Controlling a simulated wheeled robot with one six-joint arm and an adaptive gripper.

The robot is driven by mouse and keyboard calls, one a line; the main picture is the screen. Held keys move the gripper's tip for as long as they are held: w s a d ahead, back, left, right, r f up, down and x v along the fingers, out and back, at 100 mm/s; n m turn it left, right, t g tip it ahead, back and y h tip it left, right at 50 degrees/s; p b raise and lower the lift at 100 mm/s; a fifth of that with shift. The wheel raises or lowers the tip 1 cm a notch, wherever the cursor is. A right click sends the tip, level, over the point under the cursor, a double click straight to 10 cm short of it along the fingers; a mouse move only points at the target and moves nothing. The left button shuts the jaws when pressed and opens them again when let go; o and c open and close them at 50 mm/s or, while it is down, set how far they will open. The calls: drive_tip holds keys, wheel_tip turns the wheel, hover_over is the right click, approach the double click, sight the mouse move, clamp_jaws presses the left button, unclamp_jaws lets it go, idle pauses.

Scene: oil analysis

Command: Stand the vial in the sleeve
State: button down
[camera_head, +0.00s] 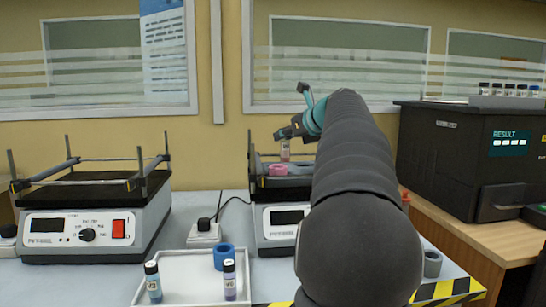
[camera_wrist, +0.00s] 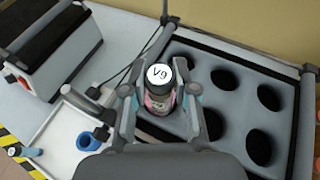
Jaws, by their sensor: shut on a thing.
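My gripper (camera_wrist: 160,98) is shut on a vial with a white cap marked V9 (camera_wrist: 159,77). In the head view this vial (camera_head: 285,150) hangs upright above the shaker at centre. A pink sleeve (camera_head: 278,170) is just below the vial on that shaker. I cannot tell whether the vial's bottom touches or enters it. In the wrist view the pink around the vial's lower part cannot be told apart as sleeve or contents. A blue sleeve (camera_head: 224,256) stands on the white tray, and a grey sleeve (camera_head: 432,264) stands right of my arm.
The centre shaker's platform (camera_wrist: 230,72) has several round dark holes. Two other vials (camera_head: 153,282) (camera_head: 229,280) stand on the white tray (camera_head: 180,262). A second shaker (camera_head: 85,215) is at left. A black analyser (camera_head: 460,150) with several vials on top is at right.

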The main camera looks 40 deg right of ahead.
drive_tip(key=w+f+b, duration=0.1)
drive_tip(key=f, duration=0.1)
drive_tip(key=w+f+b, duration=0.1)
drive_tip(key=f, duration=0.1)
drive_tip(key=w+f+b, duration=0.1)
drive_tip(key=f+b, duration=0.1)
drive_tip(key=shift+w+a+f, duration=0.1)
drive_tip(key=c, duration=0.9)
unclamp_jaws()
drive_tip(key=shift+r, duration=0.2)
drive_tip(key=v, duration=1.2)
